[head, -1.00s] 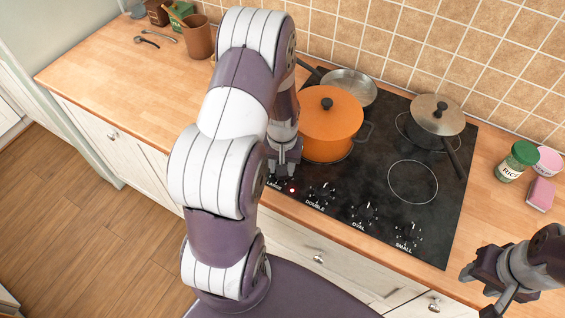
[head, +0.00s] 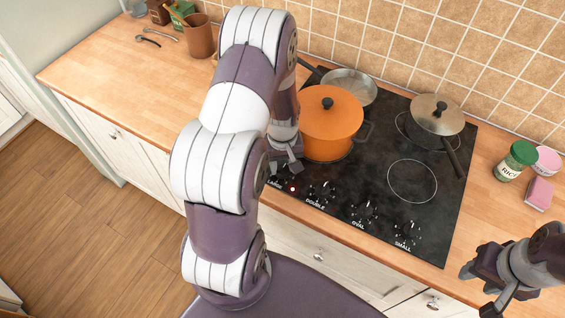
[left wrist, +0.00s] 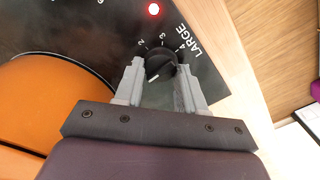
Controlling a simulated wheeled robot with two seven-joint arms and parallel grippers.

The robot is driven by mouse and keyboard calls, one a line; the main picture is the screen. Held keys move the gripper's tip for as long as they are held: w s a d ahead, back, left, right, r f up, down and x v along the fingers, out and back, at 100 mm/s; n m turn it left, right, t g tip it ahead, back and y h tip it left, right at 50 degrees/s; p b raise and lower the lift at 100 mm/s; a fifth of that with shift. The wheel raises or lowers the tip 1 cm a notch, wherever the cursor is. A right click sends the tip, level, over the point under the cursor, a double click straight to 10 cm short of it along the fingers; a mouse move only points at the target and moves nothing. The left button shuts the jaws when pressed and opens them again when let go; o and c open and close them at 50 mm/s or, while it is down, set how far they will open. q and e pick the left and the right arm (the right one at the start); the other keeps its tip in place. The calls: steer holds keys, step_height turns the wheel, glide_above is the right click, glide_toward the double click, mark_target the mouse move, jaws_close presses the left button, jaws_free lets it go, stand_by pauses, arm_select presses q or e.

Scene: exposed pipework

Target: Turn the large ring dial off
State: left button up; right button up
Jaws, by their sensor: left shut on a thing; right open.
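The large ring dial (left wrist: 160,64) is a black knob by the word LARGE and several numbers, seen in the left wrist view. A red light (left wrist: 153,9) glows near it, and this light also shows in the head view (head: 292,189). My left gripper (left wrist: 156,75) is shut on the dial, one finger on each side. In the head view my left gripper (head: 284,168) is at the front left of the black cooktop (head: 385,219), and it and my arm largely hide the dial. My right gripper (head: 480,282) is open and empty at the lower right.
An orange pot (head: 330,135) stands right behind my left gripper. The double (head: 322,190), oval (head: 365,210) and small (head: 408,232) dials line the front edge. A steel pan (head: 352,88) and a lidded pot (head: 436,115) stand behind. A rice jar (head: 515,162) is at right.

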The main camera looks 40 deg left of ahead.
mark_target(282, 167)
arm_select(q)
steer(key=shift+w+a+r, duration=0.1)
steer(key=shift+w+r, duration=0.05)
steer(key=shift+w, duration=0.05)
steer(key=o, duration=1.1)
steer(key=shift+c, duration=0.2)
steer(key=shift+s, duration=0.15)
step_height(282, 167, up, 13)
steer(key=b, duration=0.1)
steer(key=shift+f, duration=0.2)
